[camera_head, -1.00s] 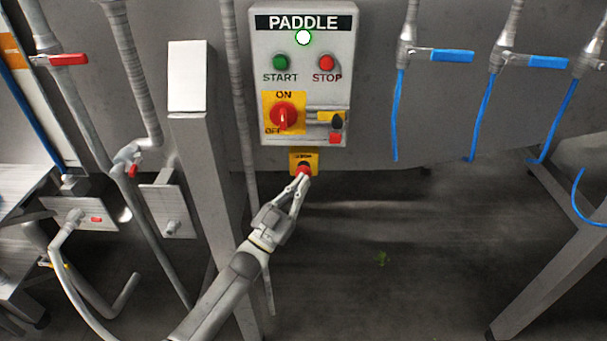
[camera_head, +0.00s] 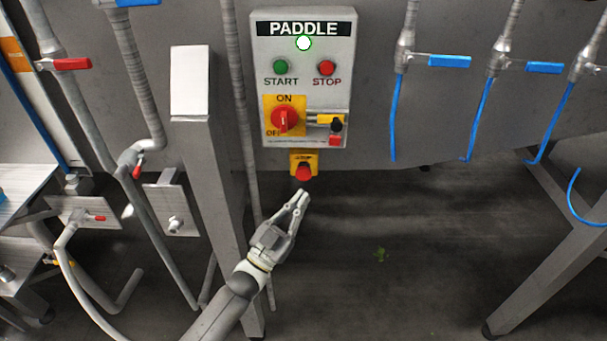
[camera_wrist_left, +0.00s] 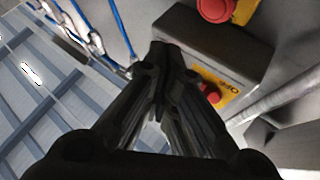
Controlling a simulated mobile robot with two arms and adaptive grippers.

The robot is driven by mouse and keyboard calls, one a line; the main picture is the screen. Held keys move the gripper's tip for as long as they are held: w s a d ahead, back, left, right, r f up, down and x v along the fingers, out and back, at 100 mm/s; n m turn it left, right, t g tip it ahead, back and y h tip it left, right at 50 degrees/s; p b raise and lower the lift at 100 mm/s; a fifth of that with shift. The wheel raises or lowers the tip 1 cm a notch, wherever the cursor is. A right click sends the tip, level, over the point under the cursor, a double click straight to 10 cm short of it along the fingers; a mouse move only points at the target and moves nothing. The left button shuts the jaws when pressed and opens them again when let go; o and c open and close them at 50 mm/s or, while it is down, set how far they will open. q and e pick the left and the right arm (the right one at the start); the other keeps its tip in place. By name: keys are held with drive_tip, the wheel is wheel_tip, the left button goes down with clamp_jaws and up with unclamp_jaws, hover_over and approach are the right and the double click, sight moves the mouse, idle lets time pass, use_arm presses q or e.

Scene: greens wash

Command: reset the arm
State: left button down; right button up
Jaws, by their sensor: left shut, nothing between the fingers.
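My left gripper (camera_head: 300,199) is shut and empty. In the head view it is just below the red emergency button (camera_head: 303,173) on its yellow plate, with a small gap between them. In the left wrist view the dark fingers of my left gripper (camera_wrist_left: 160,70) rise in the middle, and a red button (camera_wrist_left: 210,93) on yellow shows just right of them. My right gripper is in neither view.
The grey PADDLE control box (camera_head: 345,70) hangs above, with a green START button (camera_head: 281,67), a red STOP button (camera_head: 326,68) and a red rotary switch (camera_head: 284,118). A steel post (camera_head: 205,180) stands left of my arm. Blue-handled valves (camera_head: 450,61) are at the upper right. The floor on the right is open.

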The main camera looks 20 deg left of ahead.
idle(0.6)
use_arm(q)
drive_tip(key=s+a+f+n+g+y+b, duration=0.1)
drive_tip(key=s+f+n+g+y, duration=0.15)
drive_tip(key=f, duration=0.95)
drive_tip(key=s+a+f+n+g+y, duration=0.1)
drive_tip(key=f+g+y, duration=0.2)
drive_tip(key=f, duration=1)
drive_tip(key=s+a+f+g+y+b, duration=0.1)
drive_tip(key=s+f+g, duration=0.1)
drive_tip(key=s+f, duration=0.45)
drive_tip(key=s+a+f+g+y, duration=0.1)
drive_tip(key=s+f+g, duration=0.25)
drive_tip(key=f, duration=0.65)
drive_tip(key=s+f+g, duration=0.3)
drive_tip(key=s+f, duration=0.3)
drive_tip(key=s, duration=0.5)
drive_tip(key=s+a+f+g+y+b, duration=0.1)
drive_tip(key=s+f+g, duration=0.2)
drive_tip(key=s, duration=0.9)
drive_tip(key=s+a+f+n+g, duration=0.1)
drive_tip(key=s+f+g, duration=0.2)
drive_tip(key=s+f, duration=0.6)
drive_tip(key=s, duration=0.3)
drive_tip(key=shift+s+a+f+g+b, duration=0.15)
drive_tip(key=shift+f+g+b, duration=0.1)
drive_tip(key=shift+g+b, duration=0.15)
